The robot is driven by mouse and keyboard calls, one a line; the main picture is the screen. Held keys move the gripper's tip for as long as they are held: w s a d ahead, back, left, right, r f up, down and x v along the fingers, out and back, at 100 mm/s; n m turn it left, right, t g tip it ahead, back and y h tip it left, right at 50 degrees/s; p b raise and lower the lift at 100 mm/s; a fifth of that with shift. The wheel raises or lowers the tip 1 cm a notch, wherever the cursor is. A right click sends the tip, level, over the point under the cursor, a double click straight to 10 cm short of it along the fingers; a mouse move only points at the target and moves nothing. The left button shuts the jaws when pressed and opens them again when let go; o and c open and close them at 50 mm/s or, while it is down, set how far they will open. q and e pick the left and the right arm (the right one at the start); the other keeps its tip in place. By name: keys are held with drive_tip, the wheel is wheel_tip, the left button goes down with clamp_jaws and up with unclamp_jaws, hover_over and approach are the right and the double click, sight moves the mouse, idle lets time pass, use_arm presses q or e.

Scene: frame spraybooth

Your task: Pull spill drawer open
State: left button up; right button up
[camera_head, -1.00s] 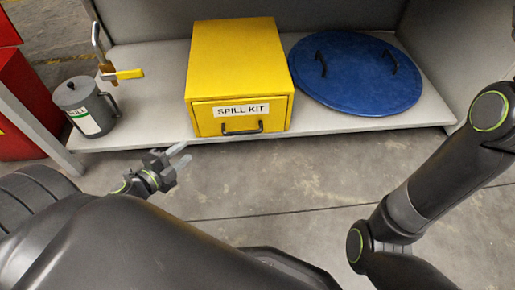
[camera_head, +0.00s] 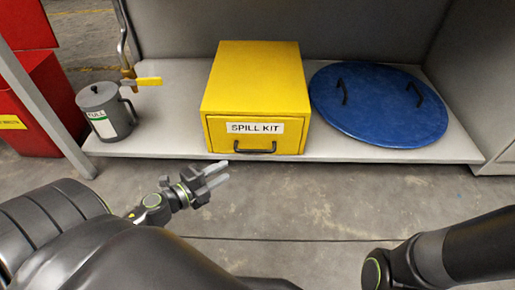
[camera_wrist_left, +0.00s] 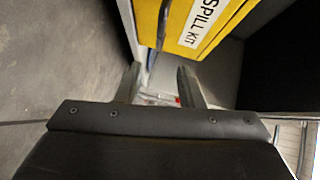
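The yellow spill kit box (camera_head: 255,75) sits on the grey shelf, its drawer front (camera_head: 228,143) facing me and looking shut. A black bar handle (camera_head: 255,150) is on the drawer front, under the SPILL KIT label. My left gripper (camera_head: 220,178) is in front of and below the drawer, a little left of the handle, and apart from it. Its two fingers are spread with nothing between them. In the left wrist view the open fingers (camera_wrist_left: 160,75) point toward the yellow drawer front (camera_wrist_left: 175,15) with its label. My right gripper is out of view; only my right arm shows.
A blue round lid (camera_head: 378,105) with two black handles lies right of the box. A grey can (camera_head: 104,110) marked FULL and a yellow-handled valve (camera_head: 140,82) are at left. A red cabinet (camera_head: 35,105) stands far left. The floor before the shelf (camera_head: 300,200) is clear.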

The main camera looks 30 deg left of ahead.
sight(257, 150)
use_arm(q)
drive_tip(key=x, duration=1.4)
drive_tip(key=shift+w+f, duration=0.1)
drive_tip(key=shift+w, duration=0.1)
drive_tip(key=shift+c, duration=0.4)
clamp_jaws()
